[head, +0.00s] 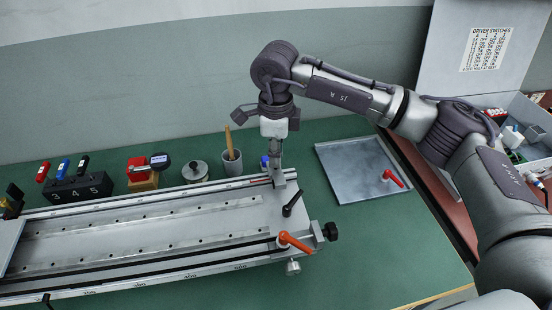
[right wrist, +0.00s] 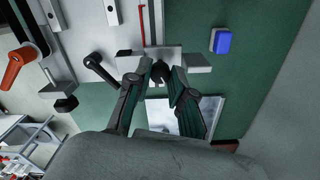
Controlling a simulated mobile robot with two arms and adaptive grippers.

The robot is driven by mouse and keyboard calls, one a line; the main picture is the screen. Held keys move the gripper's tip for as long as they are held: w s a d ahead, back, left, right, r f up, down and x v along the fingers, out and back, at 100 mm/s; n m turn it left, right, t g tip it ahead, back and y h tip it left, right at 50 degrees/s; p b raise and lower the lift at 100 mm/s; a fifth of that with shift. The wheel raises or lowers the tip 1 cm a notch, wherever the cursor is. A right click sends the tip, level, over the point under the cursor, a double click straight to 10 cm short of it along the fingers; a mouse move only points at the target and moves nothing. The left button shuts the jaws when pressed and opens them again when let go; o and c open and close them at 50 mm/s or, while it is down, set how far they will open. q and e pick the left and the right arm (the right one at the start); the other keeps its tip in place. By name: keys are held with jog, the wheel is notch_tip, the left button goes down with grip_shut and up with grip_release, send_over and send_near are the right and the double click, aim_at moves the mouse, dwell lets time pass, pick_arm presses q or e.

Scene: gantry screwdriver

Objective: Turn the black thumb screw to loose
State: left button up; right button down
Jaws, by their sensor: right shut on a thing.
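The black thumb screw (right wrist: 160,71) shows in the right wrist view at the end of the gantry's metal end plate. My right gripper (right wrist: 163,76) has its two fingers on either side of it and is shut on it. In the head view my right gripper (head: 276,166) reaches down at the far right corner of the gantry (head: 150,232), and the screw there is hidden behind it. A second black knob (head: 331,231) sits at the near right corner; it also shows in the right wrist view (right wrist: 66,104), apart from the fingers. My left gripper is not in view.
A black lever (head: 292,203) and an orange lever (head: 295,242) stick up close to the gripper. A wooden-stick cup (head: 232,161) and a blue object (right wrist: 221,40) stand nearby. A metal tray (head: 352,170) with a red-handled lever lies right. Green table between is clear.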

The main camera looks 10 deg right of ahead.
jog(key=shift+w+r+n+b, duration=0.1)
jog(key=shift+n+b, duration=0.2)
jog(key=shift+n, duration=0.3)
jog(key=c, duration=1)
grip_release()
notch_tip(320, 180, up, 8)
jog(key=shift+r, duration=0.1)
